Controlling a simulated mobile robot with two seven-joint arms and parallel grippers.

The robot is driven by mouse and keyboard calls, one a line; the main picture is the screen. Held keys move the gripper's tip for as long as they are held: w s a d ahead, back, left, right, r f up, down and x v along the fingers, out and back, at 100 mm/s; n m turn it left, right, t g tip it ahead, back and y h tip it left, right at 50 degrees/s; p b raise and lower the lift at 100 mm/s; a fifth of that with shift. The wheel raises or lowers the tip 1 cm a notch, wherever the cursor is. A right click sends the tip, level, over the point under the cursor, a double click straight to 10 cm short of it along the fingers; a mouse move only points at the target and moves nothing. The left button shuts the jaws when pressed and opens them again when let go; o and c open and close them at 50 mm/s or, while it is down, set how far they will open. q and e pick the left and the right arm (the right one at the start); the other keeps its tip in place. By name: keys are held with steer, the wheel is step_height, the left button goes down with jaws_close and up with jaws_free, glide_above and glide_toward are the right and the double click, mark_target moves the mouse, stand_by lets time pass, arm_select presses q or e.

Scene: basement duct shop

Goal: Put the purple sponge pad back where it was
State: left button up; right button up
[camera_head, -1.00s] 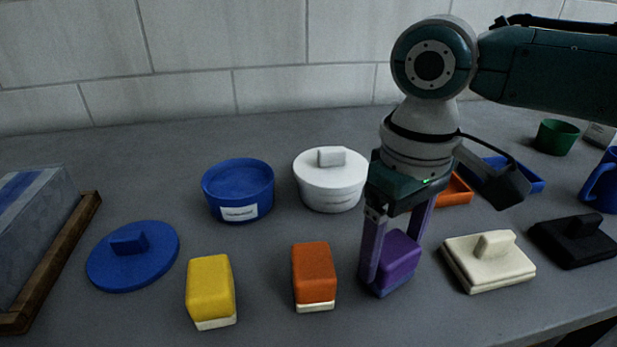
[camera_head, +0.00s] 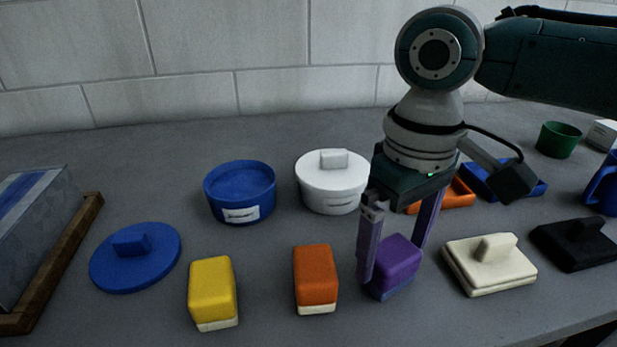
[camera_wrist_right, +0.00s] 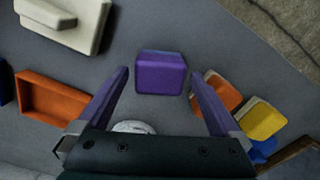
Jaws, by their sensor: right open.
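The purple sponge pad (camera_head: 396,258) stands on the grey table, to the right of the orange sponge pad (camera_head: 315,276). It also shows in the right wrist view (camera_wrist_right: 161,73), just past the fingertips and between their lines. My right gripper (camera_head: 394,262) is open, with its purple fingers on either side of the pad in the head view. The wrist view shows gaps between the pad and both fingers (camera_wrist_right: 160,84). My left gripper is not in view.
A yellow sponge pad (camera_head: 213,291) stands at left. Behind are a blue tub (camera_head: 240,194), its blue lid (camera_head: 135,257) and a white lidded tub (camera_head: 331,187). A cream lid (camera_head: 489,266) and black lid (camera_head: 578,243) lie right. Orange (camera_head: 459,196) and blue (camera_head: 525,189) trays lie behind.

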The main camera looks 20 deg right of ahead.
mark_target(393, 251)
step_height(393, 251, up, 11)
steer(key=p, duration=0.2)
steer(key=s+a+f+n+t+y, duration=0.2)
steer(key=s+a+f+n+y, duration=0.1)
steer(key=s+a+f, duration=0.6)
steer(key=s+d+m+t+h, duration=0.1)
steer(key=s+d+m+h, duration=0.1)
steer(key=s+d, duration=0.4)
steer(key=shift+s+f+m+t+h, duration=0.2)
steer(key=shift+s+m+t+h, duration=0.1)
steer(key=shift+s+m+h, duration=0.15)
steer(key=shift+w+a, duration=0.1)
steer(key=shift+a, duration=0.05)
